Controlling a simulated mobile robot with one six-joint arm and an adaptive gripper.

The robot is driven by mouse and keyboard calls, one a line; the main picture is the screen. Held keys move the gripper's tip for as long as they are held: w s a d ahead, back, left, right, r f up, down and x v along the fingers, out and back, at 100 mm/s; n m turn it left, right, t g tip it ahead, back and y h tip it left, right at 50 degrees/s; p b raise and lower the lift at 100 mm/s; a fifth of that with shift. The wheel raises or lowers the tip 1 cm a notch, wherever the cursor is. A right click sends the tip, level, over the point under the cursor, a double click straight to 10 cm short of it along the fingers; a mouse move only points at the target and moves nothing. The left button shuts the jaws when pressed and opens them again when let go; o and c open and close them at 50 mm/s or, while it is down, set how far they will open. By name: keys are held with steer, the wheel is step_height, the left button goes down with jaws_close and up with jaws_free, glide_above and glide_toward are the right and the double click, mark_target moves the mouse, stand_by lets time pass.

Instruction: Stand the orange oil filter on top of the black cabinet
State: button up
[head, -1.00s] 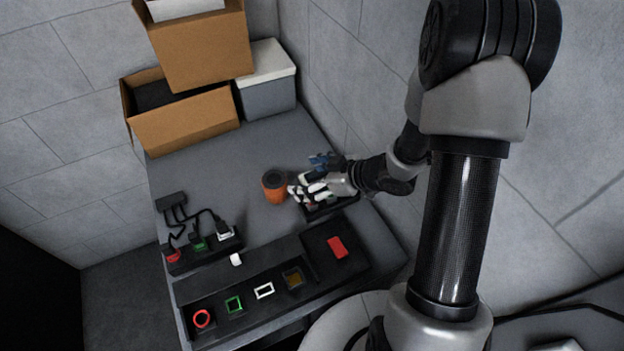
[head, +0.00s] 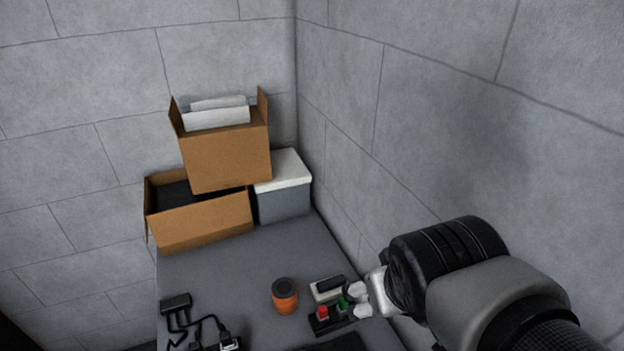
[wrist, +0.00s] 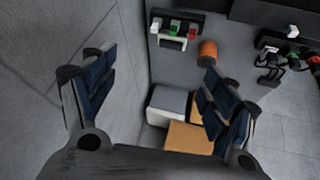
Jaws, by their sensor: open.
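The orange oil filter (head: 285,297) has a dark top and stands upright on the grey tabletop, left of my arm in the head view. It also shows in the wrist view (wrist: 207,52), beyond the tip of the right finger. My gripper (wrist: 155,88) is open, with its dark blue finger pads wide apart and nothing between them. In the head view my wrist hides most of the gripper. I cannot clearly identify the black cabinet. A dark box-like surface (wrist: 270,12) is cut off at the top of the wrist view.
A black block with coloured parts (head: 332,316) stands just right of the filter. A power strip with cables (head: 190,320) lies left. Cardboard boxes (head: 200,222) and a grey lidded box (head: 284,201) fill the back. A wall (head: 400,110) rises on the right.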

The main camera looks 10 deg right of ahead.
steer(key=s+a+g+y, duration=0.1)
steer(key=s+a, duration=0.3)
steer(key=s, duration=0.2)
steer(key=shift+s+r+y, duration=0.15)
steer(key=shift+y, duration=0.15)
